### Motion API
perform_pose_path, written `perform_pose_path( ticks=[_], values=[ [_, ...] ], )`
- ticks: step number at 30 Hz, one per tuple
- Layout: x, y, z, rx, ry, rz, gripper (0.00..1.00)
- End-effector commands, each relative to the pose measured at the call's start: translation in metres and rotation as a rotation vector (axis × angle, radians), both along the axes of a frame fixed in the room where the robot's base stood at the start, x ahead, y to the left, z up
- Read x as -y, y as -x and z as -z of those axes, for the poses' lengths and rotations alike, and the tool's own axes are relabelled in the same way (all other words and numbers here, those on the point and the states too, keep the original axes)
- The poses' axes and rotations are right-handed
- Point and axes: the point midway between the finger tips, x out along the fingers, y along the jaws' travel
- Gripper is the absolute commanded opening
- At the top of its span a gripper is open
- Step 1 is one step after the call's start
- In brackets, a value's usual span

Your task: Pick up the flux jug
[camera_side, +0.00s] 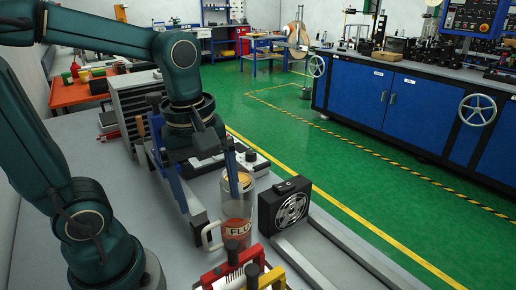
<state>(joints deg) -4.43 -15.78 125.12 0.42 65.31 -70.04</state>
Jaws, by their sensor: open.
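The flux jug (238,210) stands upright on the grey bench, a clear cylinder with a "FLUX" label, reddish contents and a pale handle on its left side. My gripper (215,206) points down beside it, with its long blue fingers apart. One finger overlaps the jug's upper left part in this view; the other is to the left of the jug, near the handle. I cannot tell whether either finger touches the jug. Part of the jug's rim and wall is hidden behind the finger.
A black fan unit (285,207) stands close to the jug's right. Red and yellow handled tools (240,270) are in front of it. A grey drawer cabinet (136,97) is behind my gripper. A grey rail frame (318,262) lies at the bench's right.

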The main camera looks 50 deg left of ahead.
Motion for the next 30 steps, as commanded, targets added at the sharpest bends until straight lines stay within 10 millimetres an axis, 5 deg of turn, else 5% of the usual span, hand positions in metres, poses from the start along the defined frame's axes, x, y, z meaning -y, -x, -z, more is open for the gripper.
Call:
perform_pose_path(
  ticks=[10, 21, 30],
  values=[
    [-0.007, -0.005, 0.025, -0.123, 0.012, -0.083, 0.90],
    [-0.007, -0.003, 0.077, -0.123, 0.012, -0.081, 0.90],
    [-0.007, -0.003, 0.095, -0.122, 0.012, -0.080, 0.90]
  ],
)
